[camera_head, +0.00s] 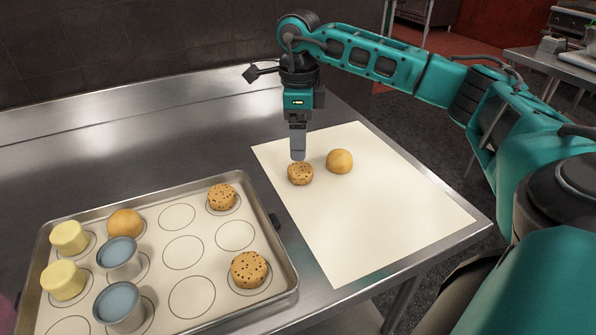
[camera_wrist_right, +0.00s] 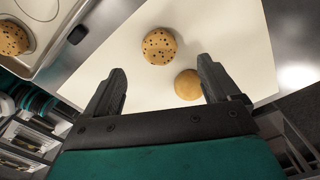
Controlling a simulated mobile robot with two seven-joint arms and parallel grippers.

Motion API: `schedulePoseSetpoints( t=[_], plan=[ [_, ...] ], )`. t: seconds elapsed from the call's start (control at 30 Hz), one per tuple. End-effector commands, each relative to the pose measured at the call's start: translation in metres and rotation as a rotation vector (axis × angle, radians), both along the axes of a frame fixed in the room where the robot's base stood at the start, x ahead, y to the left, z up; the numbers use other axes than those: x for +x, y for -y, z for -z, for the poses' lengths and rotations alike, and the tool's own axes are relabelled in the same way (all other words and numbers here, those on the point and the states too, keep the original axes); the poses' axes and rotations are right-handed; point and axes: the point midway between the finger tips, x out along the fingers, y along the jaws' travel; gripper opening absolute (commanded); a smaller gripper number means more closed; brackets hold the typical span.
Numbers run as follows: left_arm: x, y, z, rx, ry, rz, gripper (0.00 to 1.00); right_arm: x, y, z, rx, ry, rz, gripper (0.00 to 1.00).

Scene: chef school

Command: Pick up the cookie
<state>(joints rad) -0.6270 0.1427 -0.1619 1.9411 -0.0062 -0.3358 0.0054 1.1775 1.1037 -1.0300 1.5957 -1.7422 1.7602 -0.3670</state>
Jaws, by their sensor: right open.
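A round cookie with dark chips (camera_head: 300,173) lies on the white sheet (camera_head: 372,213). It also shows in the right wrist view (camera_wrist_right: 159,46), ahead of the fingertips. A plain golden bun (camera_head: 340,161) lies on the sheet close to its right. My right gripper (camera_head: 298,155) points down just above and behind the cookie in the head view. In the right wrist view its two fingers (camera_wrist_right: 163,83) stand wide apart with nothing between them at the tips except the view of the sheet and bun. Whether a fingertip touches the cookie cannot be told. My left gripper is not in view.
A metal tray (camera_head: 289,284) at the left holds two more chip cookies (camera_head: 249,269), another golden bun (camera_head: 125,223), yellow pieces (camera_head: 69,237) and blue cups (camera_head: 118,257). Its right edge lies near the sheet. The front of the sheet is clear. A wall stands behind the steel table.

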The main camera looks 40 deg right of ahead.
Motion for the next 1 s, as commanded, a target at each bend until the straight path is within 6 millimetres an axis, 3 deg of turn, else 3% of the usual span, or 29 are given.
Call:
schedulePoseSetpoints(
  t=[0.1,0.33,0.6,0.9,1.0],
  plan=[
    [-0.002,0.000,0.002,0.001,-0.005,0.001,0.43,0.000,0.000,0.019,-0.001,-0.001,0.000,0.89],
    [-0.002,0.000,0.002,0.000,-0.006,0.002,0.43,-0.001,0.000,0.036,-0.001,-0.001,0.000,0.89],
    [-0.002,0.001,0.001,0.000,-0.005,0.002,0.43,-0.003,0.000,0.074,0.000,0.000,0.000,0.89],
    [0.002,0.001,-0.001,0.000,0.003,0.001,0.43,-0.003,-0.001,0.080,0.000,0.001,0.000,0.89],
    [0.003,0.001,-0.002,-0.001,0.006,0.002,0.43,-0.003,-0.001,0.080,0.000,0.001,-0.001,0.81]
  ],
)
